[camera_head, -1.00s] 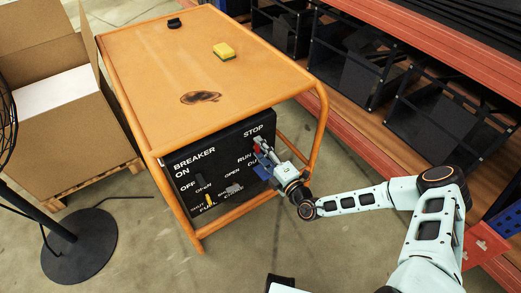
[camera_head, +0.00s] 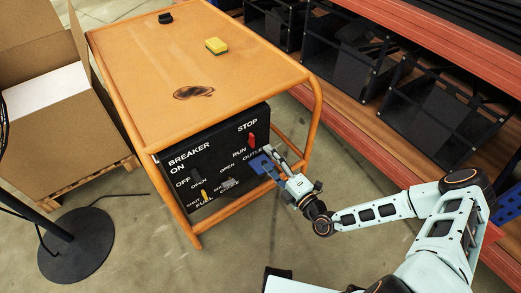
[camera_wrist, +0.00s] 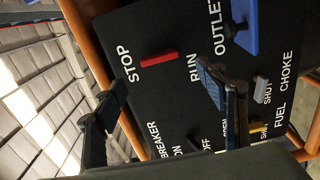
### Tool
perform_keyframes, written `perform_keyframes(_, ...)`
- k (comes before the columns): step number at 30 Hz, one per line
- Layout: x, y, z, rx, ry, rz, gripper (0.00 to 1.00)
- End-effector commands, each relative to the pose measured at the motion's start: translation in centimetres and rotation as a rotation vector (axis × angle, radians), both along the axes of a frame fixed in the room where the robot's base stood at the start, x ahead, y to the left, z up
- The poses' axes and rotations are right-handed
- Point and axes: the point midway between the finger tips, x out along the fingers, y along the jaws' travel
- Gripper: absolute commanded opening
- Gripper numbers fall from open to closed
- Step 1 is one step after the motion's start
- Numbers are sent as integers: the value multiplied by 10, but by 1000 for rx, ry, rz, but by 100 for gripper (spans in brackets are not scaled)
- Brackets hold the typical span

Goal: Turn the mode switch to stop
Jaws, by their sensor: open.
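The black control panel (camera_head: 215,155) is on the front of the orange cart. Its red mode switch (camera_head: 251,140) stands between the STOP and RUN labels. In the wrist view the red switch (camera_wrist: 158,57) lies along the line between those labels; I cannot tell which end is its pointer. My gripper (camera_head: 272,160) is open and empty, apart from the red switch, to its lower right and close to the blue outlet handle (camera_head: 261,165). In the wrist view my gripper's fingers (camera_wrist: 160,102) are spread wide, with the switch beyond the gap between them.
The blue handle (camera_wrist: 242,28) sits near the OUTLET label. A yellow fuel lever (camera_head: 204,195) and grey choke lever (camera_head: 229,184) are lower on the panel. The cart's orange frame (camera_head: 312,120) borders the panel's right side. Shelving (camera_head: 400,165) stands at the right.

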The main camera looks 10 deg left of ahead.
Motion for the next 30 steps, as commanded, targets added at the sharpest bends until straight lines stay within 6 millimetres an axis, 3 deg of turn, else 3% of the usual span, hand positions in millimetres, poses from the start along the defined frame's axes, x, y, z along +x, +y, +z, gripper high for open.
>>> perform_keyframes(3, -12, -15, 1, 1, -1, -2, 65)
perform_keyframes(9, -22, -26, 0, 1, 0, 0, 65)
perform_keyframes(26, -23, -26, 0, -1, -2, 4, 65)
perform_keyframes(30, -37, -22, 1, -37, -19, 85, 65)
